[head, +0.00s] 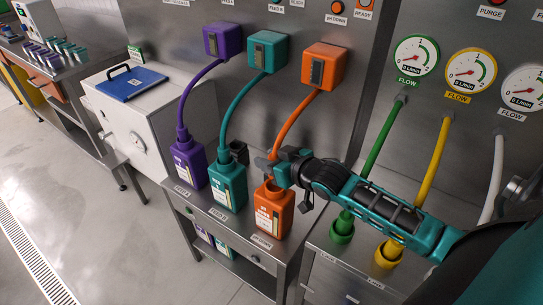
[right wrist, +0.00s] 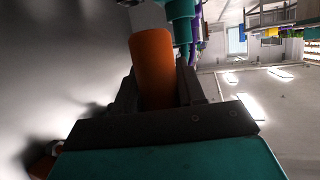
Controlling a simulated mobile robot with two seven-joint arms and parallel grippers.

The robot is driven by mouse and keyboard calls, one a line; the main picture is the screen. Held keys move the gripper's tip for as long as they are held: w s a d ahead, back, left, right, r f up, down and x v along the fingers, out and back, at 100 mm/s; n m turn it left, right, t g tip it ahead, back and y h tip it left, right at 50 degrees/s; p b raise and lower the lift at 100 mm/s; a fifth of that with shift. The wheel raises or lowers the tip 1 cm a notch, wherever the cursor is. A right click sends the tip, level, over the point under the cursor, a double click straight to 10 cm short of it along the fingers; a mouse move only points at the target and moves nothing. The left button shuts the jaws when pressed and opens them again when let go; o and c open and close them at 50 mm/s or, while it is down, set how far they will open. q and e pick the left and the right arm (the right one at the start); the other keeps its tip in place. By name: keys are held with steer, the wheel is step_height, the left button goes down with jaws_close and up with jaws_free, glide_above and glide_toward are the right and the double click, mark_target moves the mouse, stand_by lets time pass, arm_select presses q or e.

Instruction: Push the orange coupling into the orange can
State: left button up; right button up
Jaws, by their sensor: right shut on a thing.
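The orange can (head: 270,218) stands upright on the steel bench, the rightmost of three cans. An orange hose (head: 291,122) runs down from the orange wall box to my right gripper (head: 274,170), which is right at the can's neck. My right gripper is shut on the orange coupling, which shows as an orange cylinder (right wrist: 153,62) between the dark fingers in the right wrist view. In the head view the gripper mostly hides the coupling. I cannot tell how far it sits in the can's mouth. My left gripper is not in view.
A teal can (head: 228,186) and a purple can (head: 190,165), each with its hose attached, stand to the left. A small dark holder (head: 239,152) is behind the teal can. Green (head: 342,228) and yellow (head: 387,254) fittings with hoses are to the right.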

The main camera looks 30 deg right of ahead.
step_height(320, 180, down, 4)
steer(key=b, duration=0.2)
steer(key=shift+b, duration=0.4)
steer(key=shift+f+b, duration=0.3)
steer(key=shift+b, duration=0.05)
steer(key=shift+r, duration=0.1)
steer(key=shift+p, duration=0.45)
stand_by(0.5)
steer(key=shift+p, duration=0.3)
